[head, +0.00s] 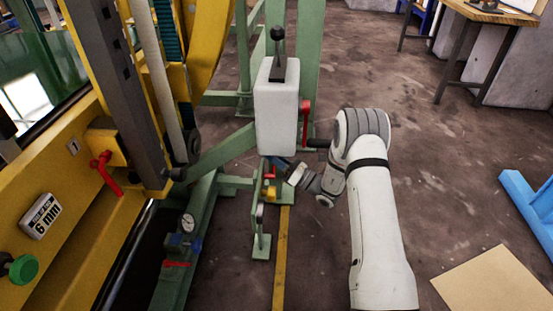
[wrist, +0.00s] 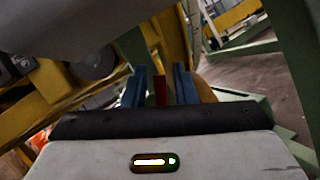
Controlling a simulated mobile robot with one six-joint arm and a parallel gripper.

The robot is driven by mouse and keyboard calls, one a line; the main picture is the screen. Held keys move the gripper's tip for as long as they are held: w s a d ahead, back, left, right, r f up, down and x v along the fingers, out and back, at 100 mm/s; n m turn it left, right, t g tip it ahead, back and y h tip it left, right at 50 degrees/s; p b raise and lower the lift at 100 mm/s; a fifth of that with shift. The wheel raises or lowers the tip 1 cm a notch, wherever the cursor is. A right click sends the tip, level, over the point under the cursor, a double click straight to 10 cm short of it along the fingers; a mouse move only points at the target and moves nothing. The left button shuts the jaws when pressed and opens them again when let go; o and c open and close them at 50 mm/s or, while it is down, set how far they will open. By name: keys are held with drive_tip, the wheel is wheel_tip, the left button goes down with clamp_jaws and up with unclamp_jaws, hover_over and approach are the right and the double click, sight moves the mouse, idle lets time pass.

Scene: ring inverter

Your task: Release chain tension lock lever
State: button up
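My gripper (head: 276,163) reaches left from my white arm, just below the pale control box. In the wrist view its two blue fingers (wrist: 160,84) stand apart. A narrow red lever part (wrist: 161,92) shows between them, with a visible gap on each side. In the head view a small red piece (head: 270,173) shows by the fingertips, above a yellow part. The pictures do not show for certain that this is the chain tension lock lever. Its lower end and mount are hidden in the wrist view.
The pale box (head: 277,112) carries a black-knobbed lever (head: 278,45) and a red side handle (head: 305,112). Another red lever (head: 106,172) is on the yellow machine (head: 60,190) at left. A gauge (head: 187,223) stands on the green frame. Floor to the right is mostly clear.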

clamp_jaws()
idle(0.3)
